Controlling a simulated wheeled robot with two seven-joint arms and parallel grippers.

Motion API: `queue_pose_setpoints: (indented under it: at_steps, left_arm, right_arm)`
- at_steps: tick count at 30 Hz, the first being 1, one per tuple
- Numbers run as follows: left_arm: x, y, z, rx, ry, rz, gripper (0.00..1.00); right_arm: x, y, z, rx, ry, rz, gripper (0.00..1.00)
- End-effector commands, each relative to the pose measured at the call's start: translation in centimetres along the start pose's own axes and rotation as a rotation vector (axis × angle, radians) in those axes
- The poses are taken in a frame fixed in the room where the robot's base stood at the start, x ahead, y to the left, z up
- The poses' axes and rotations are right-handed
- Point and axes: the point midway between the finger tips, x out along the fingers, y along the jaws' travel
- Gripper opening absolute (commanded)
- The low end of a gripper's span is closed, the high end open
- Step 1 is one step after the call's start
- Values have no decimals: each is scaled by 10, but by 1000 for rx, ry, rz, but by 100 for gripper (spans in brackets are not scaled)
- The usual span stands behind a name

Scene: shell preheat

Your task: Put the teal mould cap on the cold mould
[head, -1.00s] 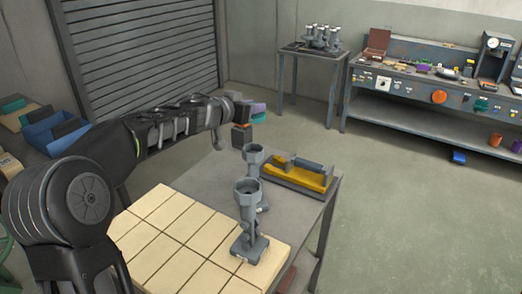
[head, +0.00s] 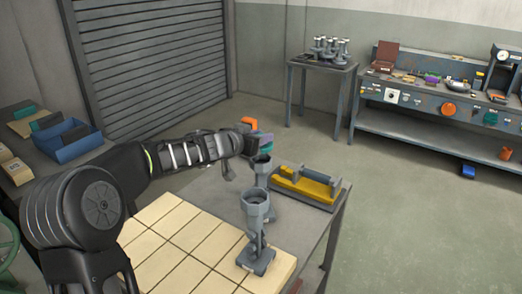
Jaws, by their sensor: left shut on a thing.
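My left gripper (head: 258,138) is shut on the small teal mould cap (head: 266,139), which shows only partly beside the dark wrist. It holds the cap just above the rear grey mould (head: 262,174); I cannot tell whether they touch. A second grey mould (head: 256,212), with an open round cup on top, stands nearer on the cream tiles. Both moulds are upright. I cannot tell by looks which mould is cold. My right gripper is not in view.
A yellow and grey tool block (head: 306,186) lies right of the moulds on the grey table (head: 210,185). Cream tiles (head: 190,240) cover its near part. A small table (head: 320,66) with several grey parts and a workbench (head: 440,100) stand at the back. A blue bin (head: 68,148) is left.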

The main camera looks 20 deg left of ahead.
Motion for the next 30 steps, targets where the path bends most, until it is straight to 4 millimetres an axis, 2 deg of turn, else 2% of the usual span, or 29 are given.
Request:
queue_pose_setpoints:
  at_steps: [8, 17, 29, 30]
  left_arm:
    - [0, 0, 0, 0, 2, 1, 0]
    - [11, 0, 36, 0, 1, 1, 0]
    - [12, 0, 38, 1, 1, 1, 0]
    - [12, 0, 38, 1, 1, 0, 26]
  right_arm:
    - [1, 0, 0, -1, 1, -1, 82]
    - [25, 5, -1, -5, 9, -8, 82]
    - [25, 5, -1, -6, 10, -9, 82]
    - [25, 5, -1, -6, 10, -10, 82]
